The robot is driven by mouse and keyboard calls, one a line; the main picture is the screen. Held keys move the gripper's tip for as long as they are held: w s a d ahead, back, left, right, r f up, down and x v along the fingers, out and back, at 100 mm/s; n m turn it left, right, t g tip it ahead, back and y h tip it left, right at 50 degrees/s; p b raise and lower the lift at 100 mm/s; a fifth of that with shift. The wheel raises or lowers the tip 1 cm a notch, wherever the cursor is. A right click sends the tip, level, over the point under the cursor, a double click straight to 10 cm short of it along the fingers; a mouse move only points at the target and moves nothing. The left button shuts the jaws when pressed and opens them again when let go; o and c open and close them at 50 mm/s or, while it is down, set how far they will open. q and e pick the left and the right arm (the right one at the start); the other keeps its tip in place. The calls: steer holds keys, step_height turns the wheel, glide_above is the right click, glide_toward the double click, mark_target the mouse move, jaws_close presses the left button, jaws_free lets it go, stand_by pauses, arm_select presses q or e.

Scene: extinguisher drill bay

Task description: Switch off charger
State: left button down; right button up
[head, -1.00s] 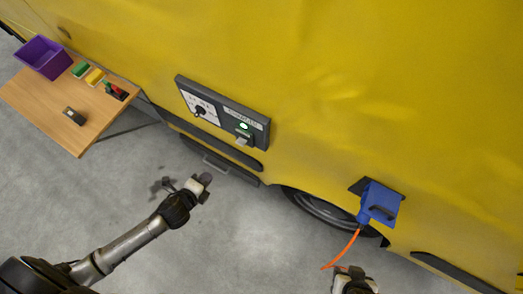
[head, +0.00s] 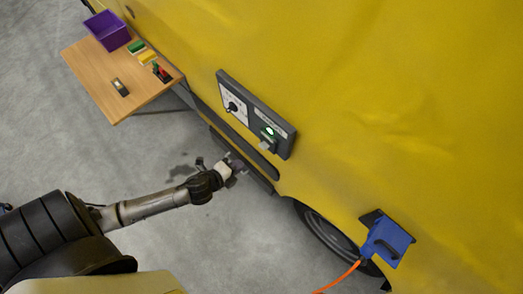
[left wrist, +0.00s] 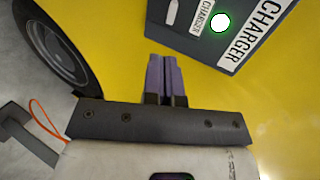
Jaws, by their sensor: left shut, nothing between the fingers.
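The dark charger panel (head: 256,118) is fixed to the yellow vehicle side. It bears a round green lit lamp (head: 269,131), a small pale lever (head: 265,145) below it, and a white plate with a black rotary knob (head: 232,106). In the left wrist view the lit lamp (left wrist: 220,22) and the CHARGER label (left wrist: 262,28) show at top right; the lever is not in that view. My left gripper (head: 238,165) is below and left of the lever, apart from the panel. Its purple fingers (left wrist: 164,75) are shut and empty. My right gripper is out of view.
A blue plug (head: 386,240) with an orange cable (head: 338,278) is on the vehicle at right, beyond a wheel (head: 325,235). A wooden table (head: 95,75) at upper left holds a purple bin (head: 107,30) and small items. Grey floor is clear between.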

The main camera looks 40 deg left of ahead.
mark_target(266, 149)
arm_select(q)
steer(key=p+x, duration=0.1)
steer(key=x, duration=1)
steer(key=shift+w+d+r, duration=0.1)
steer(key=shift+w, duration=0.1)
steer(key=shift+x, duration=0.95)
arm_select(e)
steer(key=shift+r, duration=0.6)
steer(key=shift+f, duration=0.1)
